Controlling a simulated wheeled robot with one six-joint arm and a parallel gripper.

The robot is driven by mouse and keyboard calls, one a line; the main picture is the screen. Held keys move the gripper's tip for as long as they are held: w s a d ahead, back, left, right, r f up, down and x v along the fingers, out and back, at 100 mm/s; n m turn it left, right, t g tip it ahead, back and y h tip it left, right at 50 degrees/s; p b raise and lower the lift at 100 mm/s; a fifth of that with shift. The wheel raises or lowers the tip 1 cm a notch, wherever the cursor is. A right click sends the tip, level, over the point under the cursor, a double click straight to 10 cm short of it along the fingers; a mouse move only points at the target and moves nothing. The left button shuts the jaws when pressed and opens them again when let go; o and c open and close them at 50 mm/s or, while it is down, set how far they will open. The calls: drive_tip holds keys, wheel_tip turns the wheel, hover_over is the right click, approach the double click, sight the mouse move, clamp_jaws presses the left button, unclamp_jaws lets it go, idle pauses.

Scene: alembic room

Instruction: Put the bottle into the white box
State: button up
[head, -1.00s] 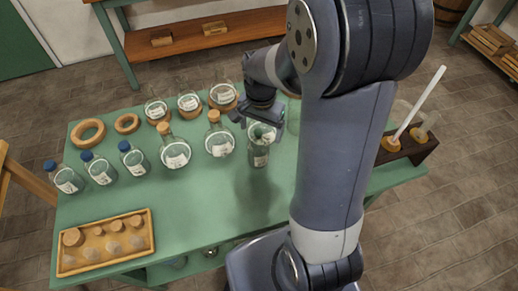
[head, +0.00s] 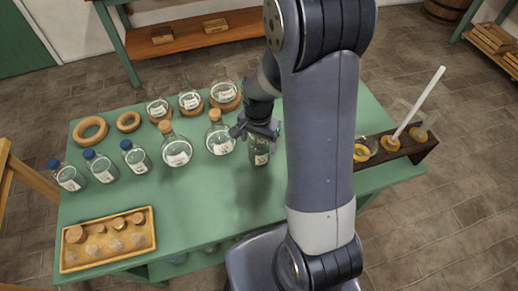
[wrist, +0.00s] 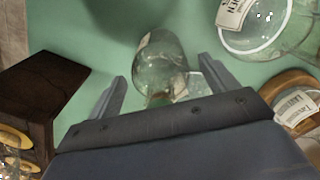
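The clear glass bottle (head: 260,152) with a pale label stands on the green table, right of the round flasks. My gripper (head: 262,132) is at its top and hides its neck. In the wrist view the bottle (wrist: 160,62) lies between and just beyond the two spread fingers of my gripper (wrist: 160,88). The fingers look apart from its sides, so the gripper is open. I see no white box in either view.
Round corked flasks (head: 176,152) stand close left of the bottle. Several blue-capped bottles (head: 136,158), cork rings (head: 90,130) and a wooden tray (head: 108,262) lie farther left. A dark wooden rack (head: 405,147) stands at right. The front middle of the table is clear.

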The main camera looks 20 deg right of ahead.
drive_tip(key=c, duration=1.5)
clamp_jaws()
drive_tip(key=shift+r, duration=0.2)
